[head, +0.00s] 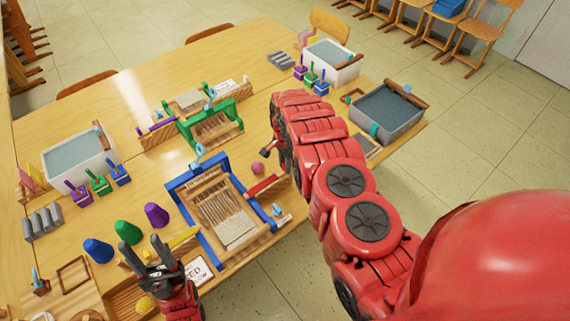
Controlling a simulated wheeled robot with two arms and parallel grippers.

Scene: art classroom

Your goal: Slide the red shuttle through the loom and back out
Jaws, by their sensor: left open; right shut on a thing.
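The blue loom (190,225) stands on the table in the middle of the head view, with pale warp threads and a woven patch at its near end. The red shuttle (264,186) is at the loom's right side. Its left end is by the loom's right beam; I cannot tell whether it enters the threads. My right gripper (284,165) is shut on the shuttle's right end, and my own arm partly hides the grip. My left gripper (146,246) is open and empty, fingers spread, at the near left of the loom.
A pink ball (258,168) lies beyond the red shuttle. A green loom (187,130) stands behind. Water tubs (388,110) stand toward both table ends.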

